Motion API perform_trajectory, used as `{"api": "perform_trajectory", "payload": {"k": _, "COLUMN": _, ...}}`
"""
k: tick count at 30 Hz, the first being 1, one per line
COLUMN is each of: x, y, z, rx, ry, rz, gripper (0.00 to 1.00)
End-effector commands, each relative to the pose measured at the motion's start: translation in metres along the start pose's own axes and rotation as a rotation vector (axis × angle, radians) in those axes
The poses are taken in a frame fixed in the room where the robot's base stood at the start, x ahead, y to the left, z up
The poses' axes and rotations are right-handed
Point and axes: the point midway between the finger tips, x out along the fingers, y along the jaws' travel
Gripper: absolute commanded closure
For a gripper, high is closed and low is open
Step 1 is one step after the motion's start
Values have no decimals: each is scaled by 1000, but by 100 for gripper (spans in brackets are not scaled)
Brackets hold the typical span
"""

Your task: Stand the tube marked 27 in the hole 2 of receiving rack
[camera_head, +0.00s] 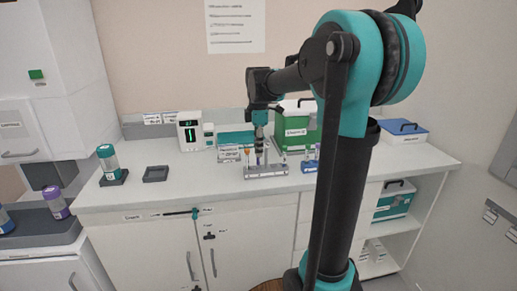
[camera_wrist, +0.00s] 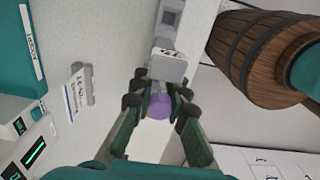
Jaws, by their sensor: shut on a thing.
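My gripper (camera_head: 259,143) points down over the counter, above a pale rack (camera_head: 266,172). It is shut on a purple-capped tube; the cap (camera_wrist: 160,106) shows between the fingers (camera_wrist: 158,92) in the wrist view. The number on this tube cannot be read. The tube's lower part is hard to make out at the rack, so I cannot tell whether it is in a hole. In the wrist view a grey rack block (camera_wrist: 170,62) with a small label lies just beyond the fingertips. I cannot confirm which rack is the receiving rack.
An orange-topped tube (camera_head: 247,151) stands at the rack's left.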

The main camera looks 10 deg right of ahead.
Motion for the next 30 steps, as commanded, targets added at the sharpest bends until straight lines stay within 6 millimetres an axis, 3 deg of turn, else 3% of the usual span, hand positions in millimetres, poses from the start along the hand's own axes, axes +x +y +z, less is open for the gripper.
{"api": "perform_trajectory", "payload": {"k": 30, "x": 8, "y": 0, "z": 0, "rx": 0, "ry": 0, "rz": 0, "gripper": 100}}
